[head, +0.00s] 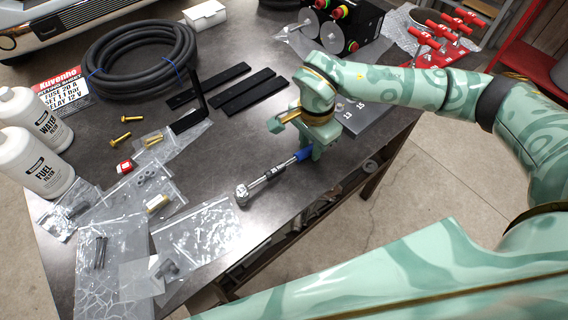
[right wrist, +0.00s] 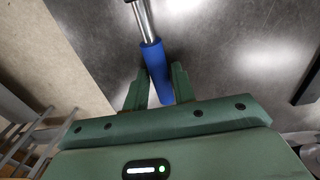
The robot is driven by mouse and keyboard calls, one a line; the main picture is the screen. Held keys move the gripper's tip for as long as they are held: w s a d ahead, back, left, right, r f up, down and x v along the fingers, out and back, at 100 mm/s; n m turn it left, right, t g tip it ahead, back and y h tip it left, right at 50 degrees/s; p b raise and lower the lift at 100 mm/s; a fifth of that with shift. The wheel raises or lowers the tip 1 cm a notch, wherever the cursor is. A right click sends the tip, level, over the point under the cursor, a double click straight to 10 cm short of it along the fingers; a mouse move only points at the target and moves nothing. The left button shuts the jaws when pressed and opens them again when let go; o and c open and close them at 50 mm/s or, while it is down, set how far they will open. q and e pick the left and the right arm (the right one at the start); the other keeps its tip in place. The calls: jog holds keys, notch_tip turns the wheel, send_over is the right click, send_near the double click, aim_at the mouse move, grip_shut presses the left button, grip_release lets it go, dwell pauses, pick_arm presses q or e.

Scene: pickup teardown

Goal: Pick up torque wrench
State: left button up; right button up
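The torque wrench (head: 268,180) lies on the dark table near its front edge, with its round head to the lower left and its blue handle to the upper right. My right gripper (head: 308,152) is at the blue handle, pointing down. In the right wrist view, the blue handle (right wrist: 156,68) runs between the two green fingers of my right gripper (right wrist: 160,72). The fingers look open, with a small gap beside the handle. My left gripper is not in view.
Plastic bags of parts (head: 190,235) lie left of the wrench. White bottles (head: 35,160), a black hose coil (head: 140,58) and black bars (head: 250,90) are farther back. A grey numbered plate (head: 370,118) sits behind my right gripper. The table's front edge is close.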

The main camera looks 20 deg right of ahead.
grip_shut()
jog(key=shift+r, duration=0.15)
jog(key=shift+r, duration=0.25)
notch_tip(320, 180, up, 3)
jog(key=shift+w+f+p, duration=0.15)
jog(key=shift+p, duration=0.2)
jog(key=s+d+r+p, duration=0.1)
jog(key=s+d+r, duration=0.7)
jog(key=s, duration=0.3)
jog(key=shift+s+r+p, duration=0.4)
jog(key=shift+r, duration=0.4)
